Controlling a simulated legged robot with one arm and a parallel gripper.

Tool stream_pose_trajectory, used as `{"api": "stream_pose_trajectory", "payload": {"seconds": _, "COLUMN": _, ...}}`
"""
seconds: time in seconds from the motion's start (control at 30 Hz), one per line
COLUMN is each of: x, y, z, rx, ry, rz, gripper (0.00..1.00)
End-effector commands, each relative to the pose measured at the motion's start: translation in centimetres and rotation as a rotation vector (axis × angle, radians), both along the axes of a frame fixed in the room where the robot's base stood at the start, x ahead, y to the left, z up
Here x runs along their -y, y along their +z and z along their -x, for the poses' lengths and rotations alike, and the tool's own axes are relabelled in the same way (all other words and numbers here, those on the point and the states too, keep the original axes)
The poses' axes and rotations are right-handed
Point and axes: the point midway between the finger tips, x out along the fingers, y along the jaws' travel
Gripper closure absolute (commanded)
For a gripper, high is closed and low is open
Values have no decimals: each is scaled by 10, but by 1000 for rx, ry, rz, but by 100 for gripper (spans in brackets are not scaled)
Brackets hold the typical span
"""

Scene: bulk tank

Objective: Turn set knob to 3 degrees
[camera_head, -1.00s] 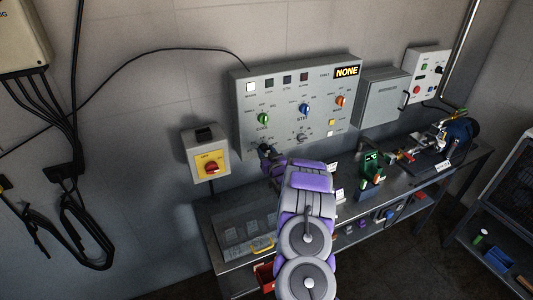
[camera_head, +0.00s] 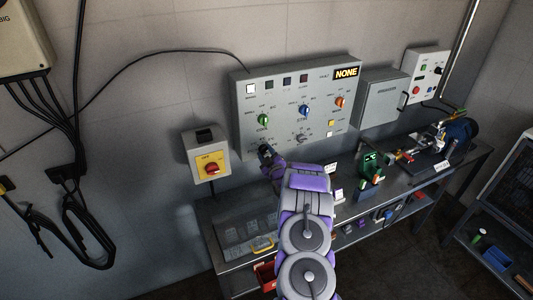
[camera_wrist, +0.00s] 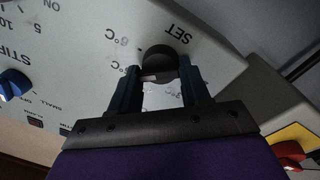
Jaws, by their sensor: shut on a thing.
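The black set knob (camera_wrist: 160,60) is on the grey control panel (camera_head: 290,90), beside an upside-down SET label in the wrist view. Degree marks sit left of the knob; one reads 6°C and the one below it is blurred. My gripper (camera_wrist: 157,75) is shut on the knob, a dark finger on each side. In the head view my gripper (camera_head: 266,151) is at the panel's lower left corner and mostly hides the knob. I cannot tell exactly where the knob points.
A blue knob (camera_head: 304,110), a green knob (camera_head: 263,119) and an orange knob (camera_head: 340,101) are on the same panel. A yellow switch box with a red handle (camera_head: 211,169) is close on the left. The metal bench (camera_head: 232,222) runs below.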

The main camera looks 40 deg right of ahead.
Motion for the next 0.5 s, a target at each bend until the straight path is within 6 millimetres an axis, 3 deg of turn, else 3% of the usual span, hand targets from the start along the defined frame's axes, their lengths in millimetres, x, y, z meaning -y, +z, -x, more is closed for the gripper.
{"api": "stream_pose_trajectory", "payload": {"seconds": 0.5, "x": -2, "y": -5, "z": 0, "rx": -122, "ry": 5, "rz": 472, "gripper": 84}}
